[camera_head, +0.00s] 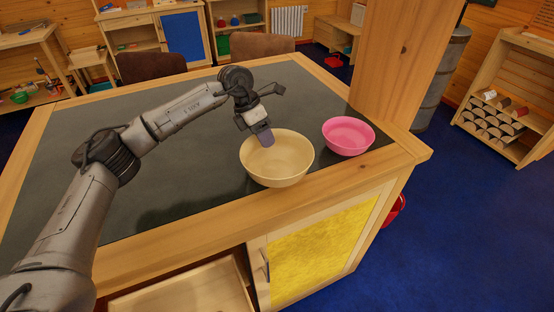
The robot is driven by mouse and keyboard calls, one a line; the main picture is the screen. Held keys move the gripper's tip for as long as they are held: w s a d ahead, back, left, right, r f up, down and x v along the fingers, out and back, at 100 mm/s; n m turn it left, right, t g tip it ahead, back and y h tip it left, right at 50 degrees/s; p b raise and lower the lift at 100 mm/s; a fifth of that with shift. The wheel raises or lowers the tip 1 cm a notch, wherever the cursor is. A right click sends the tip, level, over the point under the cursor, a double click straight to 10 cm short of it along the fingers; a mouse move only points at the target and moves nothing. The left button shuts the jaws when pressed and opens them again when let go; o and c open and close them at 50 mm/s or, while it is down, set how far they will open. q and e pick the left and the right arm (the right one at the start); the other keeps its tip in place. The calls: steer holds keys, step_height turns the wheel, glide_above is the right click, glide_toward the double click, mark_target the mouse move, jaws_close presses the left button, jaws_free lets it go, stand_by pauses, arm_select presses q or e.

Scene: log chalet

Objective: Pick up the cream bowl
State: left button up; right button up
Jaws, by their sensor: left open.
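The cream bowl (278,172) stands upright on the dark top of the wooden counter, close to its front edge. My left gripper (268,112) is open above the bowl's back left rim. One finger reaches down over the rim area, and the other points out to the right. Whether the lower finger touches the bowl I cannot tell. My right gripper is not in view.
A pink bowl (348,136) stands just right of the cream bowl. A thick wooden post (400,65) rises at the counter's right end. Below the front edge are an open drawer (190,292) and a yellow-panelled door (322,252). The counter's left part is clear.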

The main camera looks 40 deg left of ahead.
arm_select(q)
steer(key=shift+x, duration=1.05)
steer(key=shift+c, duration=0.2)
jaws_close()
steer(key=shift+r, duration=0.1)
